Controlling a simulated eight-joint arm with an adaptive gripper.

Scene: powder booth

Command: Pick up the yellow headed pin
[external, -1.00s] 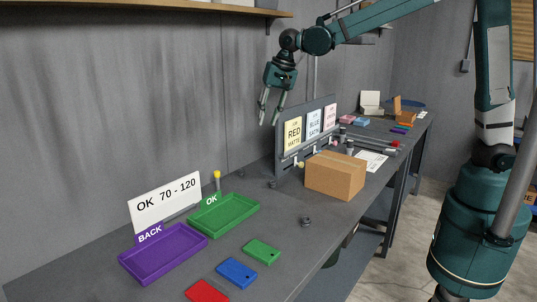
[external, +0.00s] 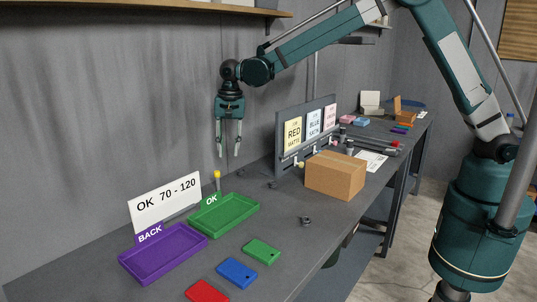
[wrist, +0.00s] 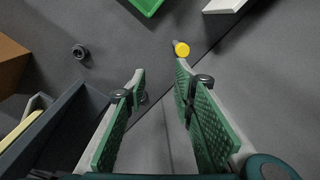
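The yellow headed pin (external: 217,175) stands upright at the back of the bench, behind the green OK tray (external: 226,217) and beside the OK 70 - 120 sign. In the wrist view its round yellow head (wrist: 182,49) shows just beyond the tip of the right finger. My gripper (external: 228,155) points down above the bench, a little to the right of the pin and higher than it. Its fingers (wrist: 160,72) are apart with nothing between them.
The OK 70 - 120 sign (external: 165,203) stands behind the purple BACK tray (external: 163,270). A grey card rack (external: 304,110) and a cardboard box (external: 335,175) stand to the right. A small dark nut (external: 306,221) lies on the bench. The wall is close behind the pin.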

